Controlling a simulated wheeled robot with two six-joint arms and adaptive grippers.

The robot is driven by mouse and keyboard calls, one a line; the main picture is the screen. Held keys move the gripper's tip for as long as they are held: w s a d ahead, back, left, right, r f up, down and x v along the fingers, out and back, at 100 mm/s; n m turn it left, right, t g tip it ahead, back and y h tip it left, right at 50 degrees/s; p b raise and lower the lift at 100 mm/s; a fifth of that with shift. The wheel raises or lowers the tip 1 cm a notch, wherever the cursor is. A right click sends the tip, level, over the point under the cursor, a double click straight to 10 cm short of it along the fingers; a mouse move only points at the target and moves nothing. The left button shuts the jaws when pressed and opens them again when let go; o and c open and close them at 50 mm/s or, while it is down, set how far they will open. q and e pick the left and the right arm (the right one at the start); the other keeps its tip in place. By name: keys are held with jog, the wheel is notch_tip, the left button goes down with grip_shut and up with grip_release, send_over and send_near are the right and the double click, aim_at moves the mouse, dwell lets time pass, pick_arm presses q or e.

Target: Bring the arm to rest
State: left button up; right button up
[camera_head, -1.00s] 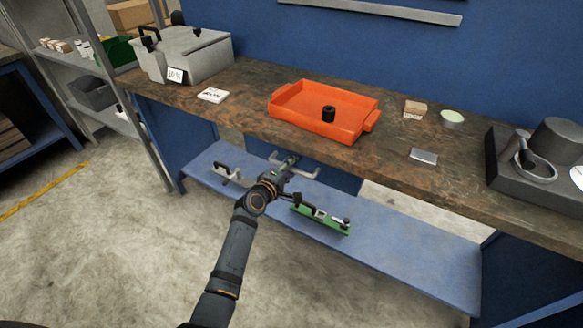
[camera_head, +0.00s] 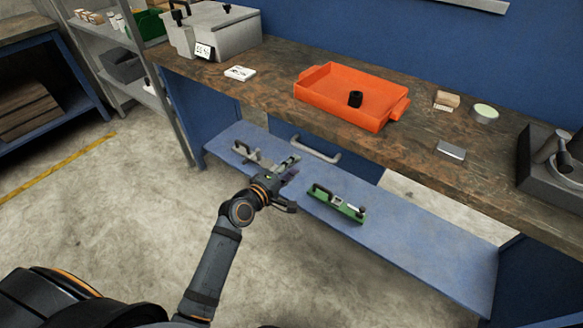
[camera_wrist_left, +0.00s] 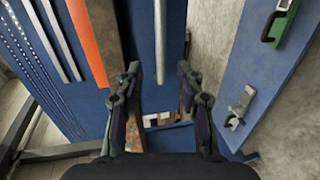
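My left arm (camera_head: 213,265) comes in from the bottom, bent at the wrist. My left gripper (camera_head: 290,184) hangs in front of the bench, above the low blue shelf. In the left wrist view its two fingers (camera_wrist_left: 159,76) are spread apart, with nothing held between them. Beyond the fingers are the blue bench front and a metal bar. My right gripper is not in view.
On the brown bench (camera_head: 225,85) stand an orange tray (camera_head: 335,108) with a black cylinder (camera_head: 355,99) and a grey box (camera_head: 228,40). The blue shelf (camera_head: 425,235) bears a green clamp (camera_head: 338,204) and a grey clamp (camera_head: 247,151). Floor at left is free.

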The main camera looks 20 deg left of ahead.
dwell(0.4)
pick_arm(q)
jog(key=s+a+f+m+g+y, duration=0.2)
jog(key=s+a+f+g, duration=0.15)
jog(key=f, duration=1.05)
jog(key=s+a+f+m+g+y, duration=0.15)
jog(key=s+f, duration=0.35)
jog(key=f, duration=0.8)
jog(key=s+a+f+m+g+y, duration=0.1)
jog(key=s+a+f+m+g, duration=0.15)
jog(key=s+f, duration=0.5)
jog(key=s+a+f+m+g+y, duration=0.1)
jog(key=s+a+f+m+g, duration=0.15)
jog(key=s+f, duration=0.5)
jog(key=s+a+f+m+g, duration=0.25)
jog(key=s+f, duration=0.25)
jog(key=s, duration=0.6)
jog(key=s+a+f+m+g, duration=0.1)
jog(key=s+f+m, duration=0.25)
jog(key=s, duration=0.75)
notch_tip(320, 180, up, 13)
jog(key=p, duration=1.4)
jog(key=shift+d+y, duration=0.2)
jog(key=shift+y, duration=0.15)
